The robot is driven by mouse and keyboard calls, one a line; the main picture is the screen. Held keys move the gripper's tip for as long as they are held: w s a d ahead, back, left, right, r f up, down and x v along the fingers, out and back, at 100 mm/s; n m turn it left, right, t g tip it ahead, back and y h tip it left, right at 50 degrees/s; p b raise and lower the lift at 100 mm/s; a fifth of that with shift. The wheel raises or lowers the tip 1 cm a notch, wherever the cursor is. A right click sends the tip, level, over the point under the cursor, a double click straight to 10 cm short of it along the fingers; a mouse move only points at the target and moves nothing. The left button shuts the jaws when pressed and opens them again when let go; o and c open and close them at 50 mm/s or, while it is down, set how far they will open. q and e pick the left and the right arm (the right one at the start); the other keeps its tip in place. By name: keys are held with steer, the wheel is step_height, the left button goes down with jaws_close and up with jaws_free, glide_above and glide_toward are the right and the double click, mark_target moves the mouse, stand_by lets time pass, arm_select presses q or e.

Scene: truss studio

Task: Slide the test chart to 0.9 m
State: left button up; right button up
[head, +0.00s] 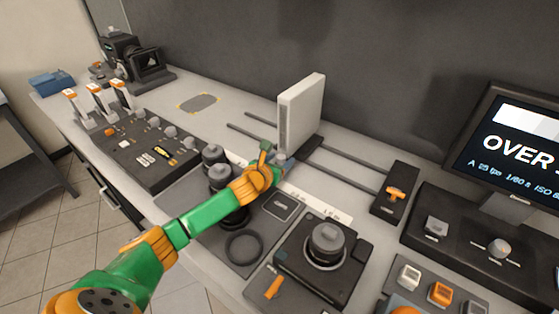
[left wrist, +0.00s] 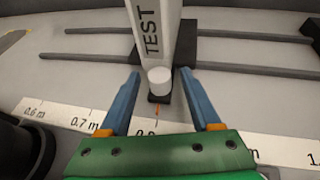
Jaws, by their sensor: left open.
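The test chart (head: 301,112), a white upright panel, stands on a dark carriage on two rails in the head view. In the left wrist view its edge reads TEST (left wrist: 150,30). A pale round knob (left wrist: 159,78) sits at its foot, with an orange pointer (left wrist: 157,111) below it. The pointer is near the partly covered 0.8 mark of the white scale (left wrist: 60,117). My left gripper (left wrist: 160,88) is open, its blue fingers on either side of the knob; I cannot tell whether they touch it. It also shows in the head view (head: 274,157). The 0.9 label is largely hidden by my gripper. My right gripper is not in view.
The rails (head: 345,172) end at a dark block with an orange lever (head: 396,193). Black knobs (head: 213,154) and a joystick panel (head: 325,245) lie in front of the scale. A monitor (head: 515,140) stands at right. The rails right of the chart look clear.

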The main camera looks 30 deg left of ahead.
arm_select(q)
jaws_close()
stand_by(1.4)
